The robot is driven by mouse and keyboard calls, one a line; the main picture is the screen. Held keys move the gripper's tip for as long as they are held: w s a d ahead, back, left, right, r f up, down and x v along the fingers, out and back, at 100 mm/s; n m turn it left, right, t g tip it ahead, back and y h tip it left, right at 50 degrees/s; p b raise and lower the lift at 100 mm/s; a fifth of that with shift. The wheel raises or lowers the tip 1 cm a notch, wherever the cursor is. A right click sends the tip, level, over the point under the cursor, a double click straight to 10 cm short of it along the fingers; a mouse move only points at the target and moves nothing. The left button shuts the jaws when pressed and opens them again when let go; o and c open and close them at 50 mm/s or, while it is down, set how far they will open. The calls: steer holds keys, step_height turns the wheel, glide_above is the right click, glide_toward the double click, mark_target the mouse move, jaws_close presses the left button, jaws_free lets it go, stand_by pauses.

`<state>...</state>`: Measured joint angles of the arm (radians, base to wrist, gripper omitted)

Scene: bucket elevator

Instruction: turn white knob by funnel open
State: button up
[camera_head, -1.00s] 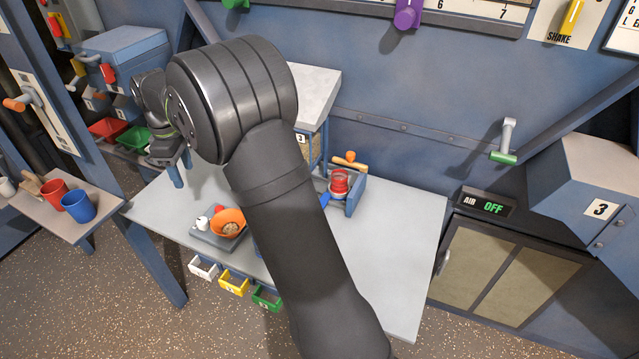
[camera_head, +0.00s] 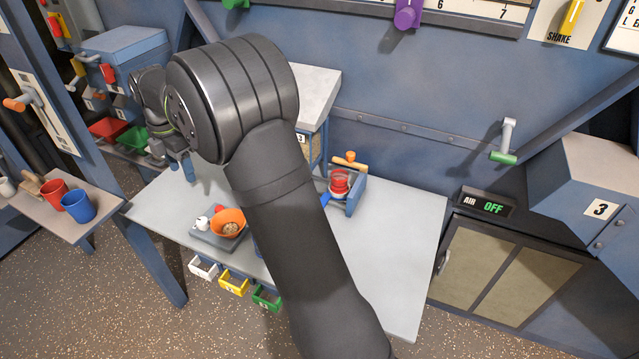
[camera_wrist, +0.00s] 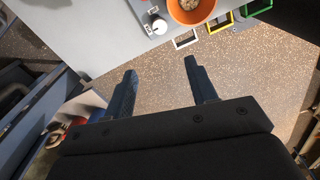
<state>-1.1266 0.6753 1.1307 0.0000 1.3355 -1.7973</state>
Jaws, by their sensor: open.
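The white knob (camera_head: 202,223) sits on a small grey base at the left of the orange funnel (camera_head: 228,217), near the front left of the grey table. Pale grainy material shows in the funnel. In the wrist view the white knob (camera_wrist: 159,26) is near the top middle, left of the orange funnel (camera_wrist: 207,15). My gripper (camera_head: 181,167) is open with blue fingers, above the table's left part and apart from the knob. In the wrist view the gripper (camera_wrist: 160,68) is empty, with the speckled floor behind its fingers. The knob's turn position is too small to tell.
White, yellow and green bins (camera_head: 233,284) hang at the table's front edge. A side shelf at left holds a red cup (camera_head: 54,191) and a blue cup (camera_head: 78,206). A red-topped device (camera_head: 340,183) stands at the table's right back. The table's right front is clear.

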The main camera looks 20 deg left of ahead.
step_height(320, 180, down, 9)
steer(key=n, duration=0.3)
step_height(320, 180, up, 9)
steer(key=w+d+f+m+t+h, duration=0.1)
steer(key=w+d+f+m+h, duration=0.1)
steer(key=w+d, duration=0.3)
steer(key=w+d+f+m+t+h, duration=0.1)
steer(key=w+d+f+m+h, duration=0.2)
steer(key=d, duration=1.1)
steer(key=w+d+f+m+t+h, duration=0.1)
steer(key=w+d+f, duration=0.3)
steer(key=w+d, duration=0.4)
steer(key=shift+w+d+m+h, duration=0.3)
steer(key=shift+d+m+h, duration=0.5)
steer(key=shift+h, duration=0.1)
steer(key=shift+a, duration=0.1)
steer(key=s+a+r+n+y, duration=0.1)
steer(key=s+a, duration=0.2)
steer(key=a, duration=0.3)
steer(key=s+a+r+n+g+y, duration=0.1)
steer(key=s+a+r+y, duration=0.1)
steer(key=a, duration=0.4)
steer(key=s+a+r+n+y, duration=0.1)
steer(key=s+a+n, duration=0.1)
steer(key=s+a, duration=0.2)
steer(key=shift+a+r+g+y, duration=0.3)
steer(key=shift+a+y, duration=0.1)
steer(key=shift+a, duration=0.75)
steer(key=shift+w+d, duration=0.1)
